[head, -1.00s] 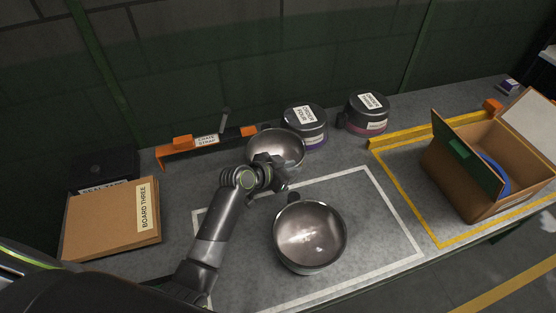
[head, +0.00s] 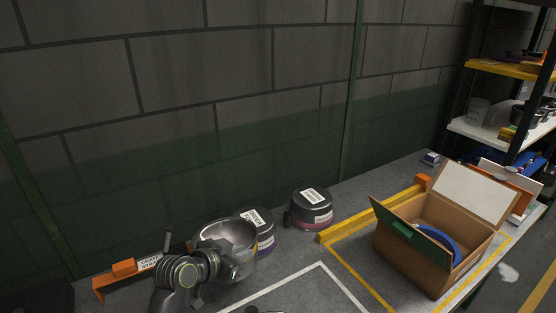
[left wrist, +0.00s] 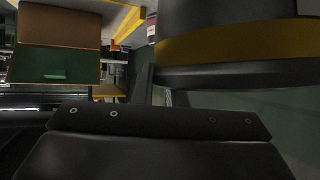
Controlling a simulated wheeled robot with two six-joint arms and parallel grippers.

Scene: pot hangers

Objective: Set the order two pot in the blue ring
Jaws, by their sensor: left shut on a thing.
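My left gripper (head: 207,264) is shut on a silver, open metal pot (head: 232,238), which looks tilted. In the left wrist view a dark pot side with a yellow band (left wrist: 235,45) fills the upper right; I read no label on it. The blue ring (head: 437,243) sits inside the open cardboard box (head: 430,275) at the right, partly hidden by the box's green-marked flap.
A yellow rail (head: 365,214) and yellow floor lines edge the box's area. An orange bracket labelled strap (head: 125,268) lies at the left. A shelf (head: 500,130) stands at the far right.

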